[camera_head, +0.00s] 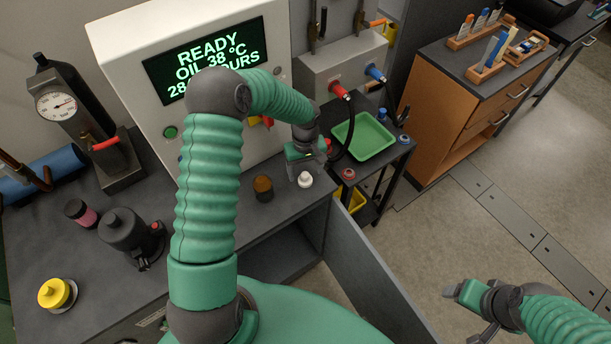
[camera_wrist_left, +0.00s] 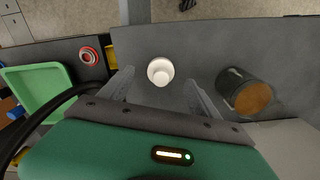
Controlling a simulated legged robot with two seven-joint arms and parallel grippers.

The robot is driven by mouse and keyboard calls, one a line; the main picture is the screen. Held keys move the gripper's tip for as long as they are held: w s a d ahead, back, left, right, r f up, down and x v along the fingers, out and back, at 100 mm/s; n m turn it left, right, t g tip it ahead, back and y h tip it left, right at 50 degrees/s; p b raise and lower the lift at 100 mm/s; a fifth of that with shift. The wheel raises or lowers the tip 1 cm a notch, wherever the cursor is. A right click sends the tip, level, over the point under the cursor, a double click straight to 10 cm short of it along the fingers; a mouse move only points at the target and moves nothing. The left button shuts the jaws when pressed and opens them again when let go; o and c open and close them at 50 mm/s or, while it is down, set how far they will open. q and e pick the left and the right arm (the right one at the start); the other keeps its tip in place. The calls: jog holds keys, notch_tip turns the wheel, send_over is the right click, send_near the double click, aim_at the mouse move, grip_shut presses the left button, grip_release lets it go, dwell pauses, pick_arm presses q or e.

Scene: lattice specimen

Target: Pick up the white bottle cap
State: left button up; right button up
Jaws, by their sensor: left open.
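The white bottle cap (camera_head: 305,180) stands on the dark bench top near its right edge. In the left wrist view the cap (camera_wrist_left: 160,71) shows just beyond and between the two fingertips. My left gripper (camera_head: 301,169) is open and empty above the bench, close to the cap and not holding it; its fingers (camera_wrist_left: 156,80) are spread apart in the left wrist view. My right gripper (camera_head: 461,296) is at the lower right, over the floor and far from the cap; its finger opening is not clear.
A dark jar with an amber top (camera_head: 263,187) stands left of the cap. A green tray (camera_head: 364,137) and a red ring-shaped part (camera_head: 348,174) lie on the side table. The white control cabinet (camera_head: 124,62) rises behind the bench. An open grey door (camera_head: 371,265) hangs below its front edge.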

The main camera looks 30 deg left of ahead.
aim_at(305, 173)
pick_arm(q)
notch_tip(305, 173, down, 3)
jog(key=shift+a+r, duration=0.1)
jog(key=shift+r, duration=0.05)
jog(key=shift+f, duration=0.3)
jog(key=c, duration=1.4)
jog(key=shift+r, duration=0.1)
